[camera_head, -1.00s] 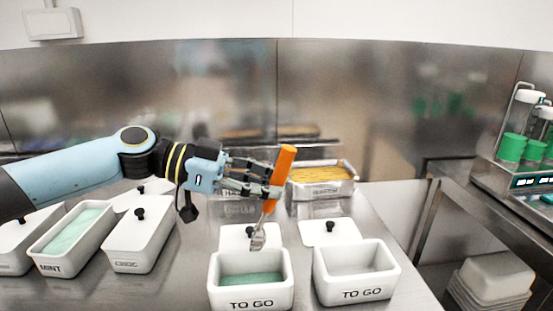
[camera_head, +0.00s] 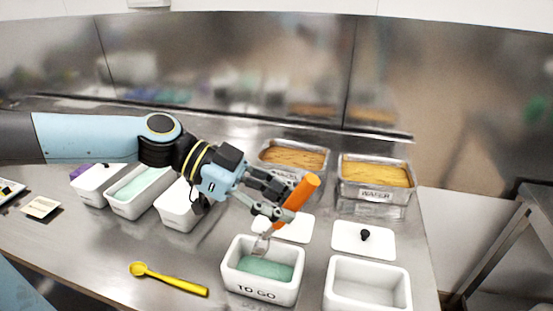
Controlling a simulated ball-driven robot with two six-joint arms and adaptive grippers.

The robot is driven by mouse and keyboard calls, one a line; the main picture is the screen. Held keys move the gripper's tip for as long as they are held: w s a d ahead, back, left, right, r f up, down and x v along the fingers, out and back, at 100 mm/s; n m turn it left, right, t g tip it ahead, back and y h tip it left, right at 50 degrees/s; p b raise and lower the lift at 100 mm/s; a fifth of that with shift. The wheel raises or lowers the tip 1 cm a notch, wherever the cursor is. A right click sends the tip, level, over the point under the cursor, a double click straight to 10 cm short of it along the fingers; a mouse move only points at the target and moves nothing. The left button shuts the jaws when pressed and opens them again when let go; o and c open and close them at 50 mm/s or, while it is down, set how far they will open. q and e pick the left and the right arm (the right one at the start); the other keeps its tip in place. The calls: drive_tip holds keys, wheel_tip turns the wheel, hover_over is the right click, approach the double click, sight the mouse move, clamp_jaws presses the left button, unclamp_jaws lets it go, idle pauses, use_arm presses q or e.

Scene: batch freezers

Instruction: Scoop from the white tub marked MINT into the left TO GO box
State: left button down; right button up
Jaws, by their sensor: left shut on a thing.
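My left gripper (camera_head: 277,200) is shut on the orange handle of a scoop (camera_head: 297,199). The scoop is tilted, and its metal end points down at the back of the left TO GO box (camera_head: 262,291). That white box is open and has mint-green stuff (camera_head: 265,267) in its bottom. I cannot tell whether the scoop's end touches it. The white MINT tub (camera_head: 119,208) stands open at the left, with pale green stuff (camera_head: 140,184) inside. Its marking is not readable now. My right gripper is not in view.
A second white box (camera_head: 367,302) at the right is open and empty. Lids (camera_head: 364,241) lie behind the boxes. A yellow spoon (camera_head: 168,280) lies in front. Metal pans, one marked WAFER (camera_head: 376,193), stand behind.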

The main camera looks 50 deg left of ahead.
use_arm(q)
drive_tip(key=shift+w+d+y, duration=0.4)
drive_tip(key=shift+w+d, duration=0.05)
drive_tip(key=shift+d, duration=0.15)
drive_tip(key=shift+w+d+g+y, duration=0.15)
drive_tip(key=shift+g+y, duration=0.15)
drive_tip(key=shift+g, duration=0.1)
drive_tip(key=shift+w+d+f+p, duration=0.1)
drive_tip(key=shift+w+d+p, duration=0.05)
drive_tip(key=shift+d+p, duration=0.2)
drive_tip(key=w+d+f+g+y+p, duration=0.3)
drive_tip(key=d+f+g+y+p, duration=0.1)
drive_tip(key=y, duration=0.4)
drive_tip(key=shift+d+f+g, duration=0.2)
drive_tip(key=shift+f+g, duration=0.3)
drive_tip(key=shift+g, duration=0.4)
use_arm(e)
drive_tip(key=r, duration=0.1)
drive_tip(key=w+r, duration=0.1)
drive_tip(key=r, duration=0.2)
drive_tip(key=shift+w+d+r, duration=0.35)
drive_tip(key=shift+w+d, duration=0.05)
use_arm(q)
drive_tip(key=shift+w, duration=0.1)
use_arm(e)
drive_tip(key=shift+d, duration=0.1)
